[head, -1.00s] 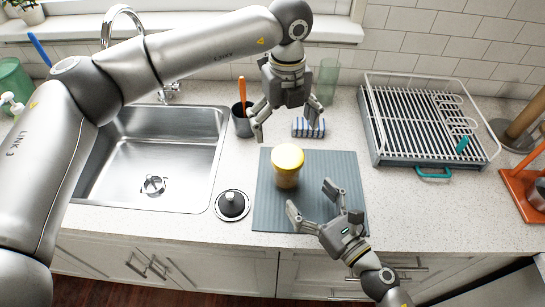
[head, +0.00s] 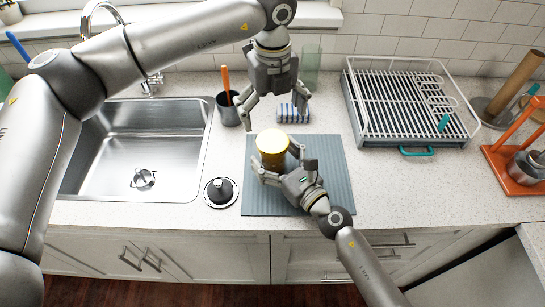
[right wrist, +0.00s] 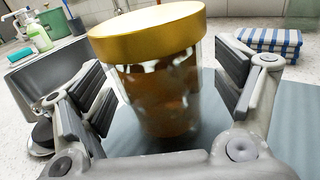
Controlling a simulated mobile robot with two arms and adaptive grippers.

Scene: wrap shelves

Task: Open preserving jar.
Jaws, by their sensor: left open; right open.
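The preserving jar (head: 271,150) stands upright on the grey ribbed mat (head: 330,185), with its yellow-gold lid (head: 272,141) on. In the right wrist view the glass jar (right wrist: 165,95) has brownish contents under a gold lid (right wrist: 150,32). My right gripper (head: 275,162) is open, with its fingers on either side of the jar; in the right wrist view gaps show between the finger pads and the glass. My left gripper (head: 273,112) is open, pointing down above and behind the jar, apart from the lid.
A sink (head: 140,150) lies left, with a black-knobbed lid (head: 221,192) beside the mat. A dark cup (head: 229,110) and striped cloth (head: 294,113) stand behind. A dish rack (head: 405,105) is at the back right. The counter right of the mat is clear.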

